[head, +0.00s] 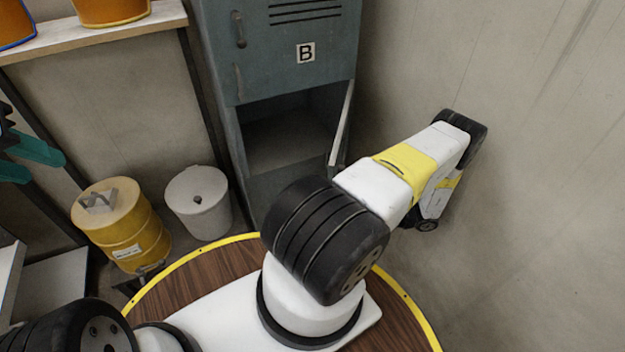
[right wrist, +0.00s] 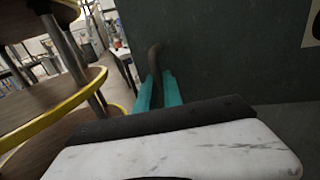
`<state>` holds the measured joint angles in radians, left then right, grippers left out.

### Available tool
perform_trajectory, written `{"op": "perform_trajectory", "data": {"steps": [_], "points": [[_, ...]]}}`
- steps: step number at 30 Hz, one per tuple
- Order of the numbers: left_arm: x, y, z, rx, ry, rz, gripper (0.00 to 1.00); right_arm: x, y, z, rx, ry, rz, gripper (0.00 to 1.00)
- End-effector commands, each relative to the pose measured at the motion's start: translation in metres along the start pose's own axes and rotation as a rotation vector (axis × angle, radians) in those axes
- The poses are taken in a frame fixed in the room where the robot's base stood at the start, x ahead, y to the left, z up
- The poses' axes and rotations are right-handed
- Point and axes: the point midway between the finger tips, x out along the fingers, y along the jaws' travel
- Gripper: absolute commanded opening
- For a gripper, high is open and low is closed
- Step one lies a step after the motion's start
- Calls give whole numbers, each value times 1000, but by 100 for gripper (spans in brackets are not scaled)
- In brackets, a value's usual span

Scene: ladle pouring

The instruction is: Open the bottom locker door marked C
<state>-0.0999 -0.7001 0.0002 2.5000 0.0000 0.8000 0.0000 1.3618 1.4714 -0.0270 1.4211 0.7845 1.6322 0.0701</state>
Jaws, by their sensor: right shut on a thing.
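The grey-green locker (head: 275,45) stands at the back, with door B shut above an open bottom compartment (head: 285,135). The bottom door (head: 342,130) is swung outward at the compartment's right side and shows nearly edge-on. In the right wrist view, its dark panel (right wrist: 225,50) fills the right half, with a partly cut-off label (right wrist: 313,28) at the edge; the letter is not readable. My right gripper (right wrist: 158,92) has its teal fingers shut around the dark curved handle (right wrist: 154,58). In the head view that gripper is hidden. My left gripper (head: 45,168) is open and empty at the left edge.
A yellow drum (head: 122,225) and a grey lidded bin (head: 199,203) stand left of the locker. A shelf (head: 110,35) with orange buckets is at upper left. A bare wall (head: 540,180) bounds the right side, close to my right arm.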

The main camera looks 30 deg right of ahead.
Motion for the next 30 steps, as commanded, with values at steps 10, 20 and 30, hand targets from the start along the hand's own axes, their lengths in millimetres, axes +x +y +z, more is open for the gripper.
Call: {"op": "perform_trajectory", "data": {"steps": [10, 20, 30], "points": [[0, 0, 0, 0, 0, 0, 36, -4, 4, 0, 0, 1, -6, 0], [0, 0, 0, 0, 0, 0, 36, -4, 3, 0, 0, 1, -6, 19], [0, 0, 0, 0, 0, 0, 36, -5, 3, 13, -1, 2, -6, 19]]}}
